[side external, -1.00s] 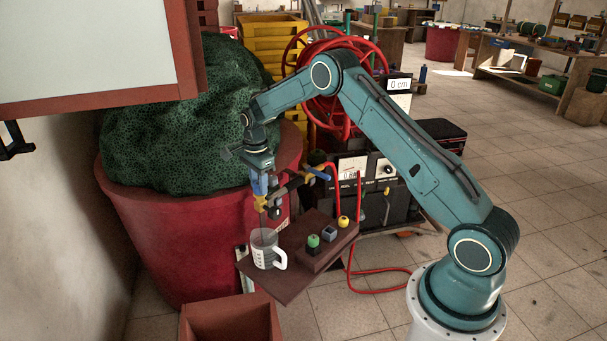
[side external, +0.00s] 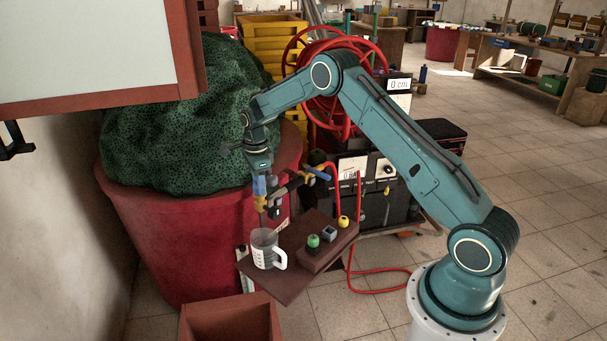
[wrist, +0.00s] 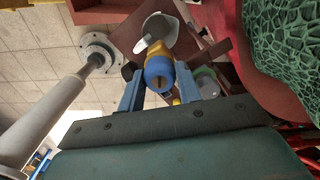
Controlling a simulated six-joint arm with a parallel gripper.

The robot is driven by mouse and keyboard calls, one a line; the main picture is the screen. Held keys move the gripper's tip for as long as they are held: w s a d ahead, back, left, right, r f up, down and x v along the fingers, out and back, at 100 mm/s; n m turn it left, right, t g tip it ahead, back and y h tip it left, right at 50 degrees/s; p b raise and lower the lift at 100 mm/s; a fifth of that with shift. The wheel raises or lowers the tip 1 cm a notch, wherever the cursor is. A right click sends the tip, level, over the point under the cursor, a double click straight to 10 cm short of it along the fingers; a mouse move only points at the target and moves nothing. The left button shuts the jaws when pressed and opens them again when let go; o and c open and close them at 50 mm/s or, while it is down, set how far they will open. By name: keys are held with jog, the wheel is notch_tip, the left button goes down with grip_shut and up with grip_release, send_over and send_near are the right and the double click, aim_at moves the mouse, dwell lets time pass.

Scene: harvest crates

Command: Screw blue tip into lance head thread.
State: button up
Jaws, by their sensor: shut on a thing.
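My gripper (side external: 260,182) points down over the lance head (side external: 260,204), which is yellow and stands upright at the left end of the dark lance. In the wrist view my gripper (wrist: 159,92) has its two blue fingers on either side of the round blue tip (wrist: 160,74), shut on it. The tip's slotted brownish centre faces the camera. Yellow of the lance head shows just beyond it. In the side view the blue tip sits directly above the lance head, in line with it and seemingly touching. The thread itself is hidden, so how deep the tip sits cannot be told.
A clear measuring jug (side external: 266,252) stands on the brown board (side external: 287,291) below the lance. A raised block there carries a green tip (side external: 313,241), a grey-blue piece (side external: 329,233) and a yellow tip (side external: 343,222). A red bin (side external: 170,235) stands close behind at left.

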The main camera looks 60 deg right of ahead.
dwell(0.4)
jog(key=shift+m, duration=0.9)
jog(key=shift+m, duration=0.9)
jog(key=shift+m, duration=0.8)
jog(key=o, duration=0.6)
jog(key=shift+c, duration=0.2)
jog(key=shift+n, duration=0.3)
